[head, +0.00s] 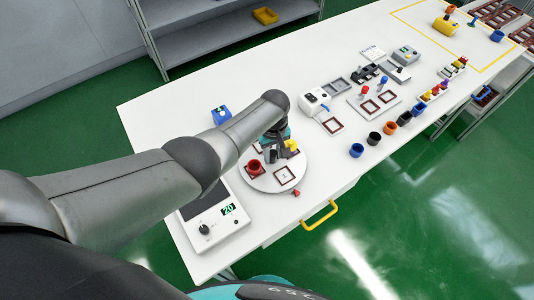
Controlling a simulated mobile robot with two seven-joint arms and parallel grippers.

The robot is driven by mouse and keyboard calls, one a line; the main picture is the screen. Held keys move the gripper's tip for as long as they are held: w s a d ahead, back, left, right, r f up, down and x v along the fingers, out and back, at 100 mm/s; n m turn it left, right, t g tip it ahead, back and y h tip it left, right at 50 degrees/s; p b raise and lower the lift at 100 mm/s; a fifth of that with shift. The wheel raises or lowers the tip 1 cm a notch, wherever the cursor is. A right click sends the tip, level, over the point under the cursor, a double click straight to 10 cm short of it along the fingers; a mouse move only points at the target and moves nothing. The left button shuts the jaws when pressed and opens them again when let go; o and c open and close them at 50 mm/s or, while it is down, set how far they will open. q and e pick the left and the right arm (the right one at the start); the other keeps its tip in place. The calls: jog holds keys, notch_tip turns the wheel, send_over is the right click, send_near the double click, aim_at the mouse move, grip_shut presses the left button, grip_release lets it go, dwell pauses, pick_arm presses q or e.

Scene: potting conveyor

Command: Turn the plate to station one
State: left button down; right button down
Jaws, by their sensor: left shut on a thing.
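The round white plate (262,183) lies on the near part of the long white table. My left gripper (284,152) reaches down over the plate's back right part. It is shut on a small yellow piece (292,145), which shows beside the fingers. The fingers and wrist hide part of the plate and the exact grip. My right gripper is not in view.
A white device with a green "20" display (228,209) stands left of the plate. A small red piece (296,193) lies by the plate's front edge. Several coloured cups (374,138) line the table's right edge.

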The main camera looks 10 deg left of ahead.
aim_at(273, 152)
pick_arm(q)
jog(key=shift+w+r, duration=0.15)
jog(key=shift+w, duration=0.05)
dwell(0.5)
jog(key=c, duration=1)
grip_release()
jog(key=shift+o, duration=0.6)
jog(key=shift+s, duration=0.1)
notch_tip(273, 152, up, 6)
jog(key=p, duration=0.3)
notch_tip(273, 152, up, 9)
jog(key=p, duration=0.2)
jog(key=shift+s, duration=0.1)
